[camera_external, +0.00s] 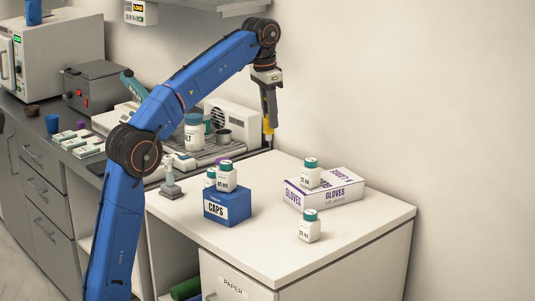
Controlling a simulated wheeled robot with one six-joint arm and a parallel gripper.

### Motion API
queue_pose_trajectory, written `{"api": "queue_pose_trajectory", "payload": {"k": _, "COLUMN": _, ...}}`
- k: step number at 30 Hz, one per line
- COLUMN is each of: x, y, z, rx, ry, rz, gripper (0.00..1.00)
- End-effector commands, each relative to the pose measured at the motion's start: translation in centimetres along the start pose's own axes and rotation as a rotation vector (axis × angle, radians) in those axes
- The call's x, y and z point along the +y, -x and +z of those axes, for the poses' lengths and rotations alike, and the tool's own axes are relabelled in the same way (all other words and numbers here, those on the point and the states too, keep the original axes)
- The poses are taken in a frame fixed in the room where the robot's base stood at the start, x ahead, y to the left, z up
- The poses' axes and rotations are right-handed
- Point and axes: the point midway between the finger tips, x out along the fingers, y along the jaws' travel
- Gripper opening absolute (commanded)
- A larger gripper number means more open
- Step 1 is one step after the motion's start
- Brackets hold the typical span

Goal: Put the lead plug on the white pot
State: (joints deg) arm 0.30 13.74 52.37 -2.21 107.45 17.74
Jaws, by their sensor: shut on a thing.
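My gripper (268,122) points down above the back edge of the white counter, by the wall. One white pot (226,180) is upright on a blue CAPS box (228,207), one (311,177) is on the gloves box (335,194), and one (309,230) stands on the bare counter. I cannot tell which white pot the task names.
A larger white jar (193,137) and a grey metal cup (223,137) stand on the rack to the left. A grey-green dispenser (171,187) stands at the counter's left. The white counter (262,247) is clear at its front and right.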

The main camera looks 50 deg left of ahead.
Motion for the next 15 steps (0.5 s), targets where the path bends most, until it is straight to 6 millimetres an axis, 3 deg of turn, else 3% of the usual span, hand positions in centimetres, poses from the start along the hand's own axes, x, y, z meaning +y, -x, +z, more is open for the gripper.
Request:
{"api": "queue_pose_trajectory", "payload": {"k": 1, "x": -1.7, "y": 0.2, "z": 0.9, "rx": 0.001, "ry": 0.023, "rz": -0.003, "gripper": 0.02}}
{"api": "queue_pose_trajectory", "payload": {"k": 6, "x": -6.6, "y": 0.7, "z": 3.8, "rx": 0.001, "ry": 0.089, "rz": -0.01, "gripper": 0.02}}
{"api": "queue_pose_trajectory", "payload": {"k": 15, "x": -12.6, "y": 1.4, "z": 8.3, "rx": 0.003, "ry": 0.174, "rz": -0.021, "gripper": 0.02}}
